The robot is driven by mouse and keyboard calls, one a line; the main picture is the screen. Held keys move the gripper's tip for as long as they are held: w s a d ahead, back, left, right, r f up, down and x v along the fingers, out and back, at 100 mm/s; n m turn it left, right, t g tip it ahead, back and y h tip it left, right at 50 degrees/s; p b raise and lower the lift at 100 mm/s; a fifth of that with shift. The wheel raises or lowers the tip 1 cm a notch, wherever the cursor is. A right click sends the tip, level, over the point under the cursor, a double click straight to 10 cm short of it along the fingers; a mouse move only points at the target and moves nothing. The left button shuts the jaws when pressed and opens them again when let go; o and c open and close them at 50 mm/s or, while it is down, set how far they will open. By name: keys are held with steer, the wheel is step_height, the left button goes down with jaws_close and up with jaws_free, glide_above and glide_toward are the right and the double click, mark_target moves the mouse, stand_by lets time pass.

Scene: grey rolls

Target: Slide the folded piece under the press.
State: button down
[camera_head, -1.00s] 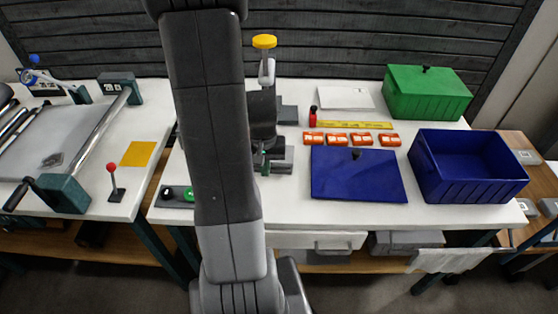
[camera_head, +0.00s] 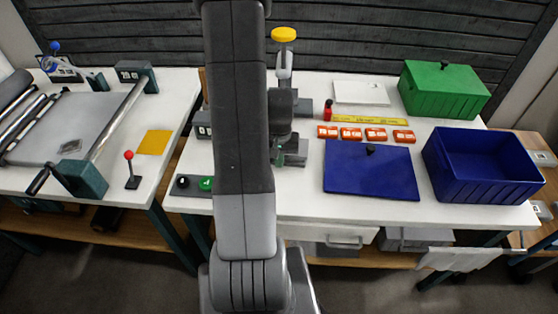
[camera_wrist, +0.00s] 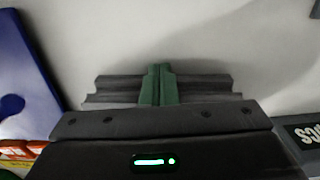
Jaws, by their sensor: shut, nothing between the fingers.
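My gripper (camera_wrist: 157,72) is shut and empty, its green fingers together above a bare white tabletop in the wrist view. In the head view my arm covers most of it; green fingertips (camera_head: 279,158) show low over the right-hand table. A tall upright device with a yellow knob (camera_head: 284,34) stands behind my arm and may be the press; its lower part is hidden. I cannot make out a folded piece for certain. A small grey patch (camera_head: 70,147) lies on the flat bed of the roller machine (camera_head: 52,125) on the left table.
A blue lid (camera_head: 370,170), orange blocks (camera_head: 351,134), a yellow ruler (camera_head: 370,119), an open blue box (camera_head: 484,165) and a green box (camera_head: 444,88) crowd the right-hand table (camera_head: 320,212). A yellow square (camera_head: 154,142) and red-knobbed lever (camera_head: 130,170) are on the left table.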

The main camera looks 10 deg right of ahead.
steer(key=w, duration=0.2)
steer(key=w+d, duration=0.1)
steer(key=w, duration=0.1)
steer(key=w+d, duration=0.1)
steer(key=w, duration=0.2)
steer(key=shift+b, duration=0.4)
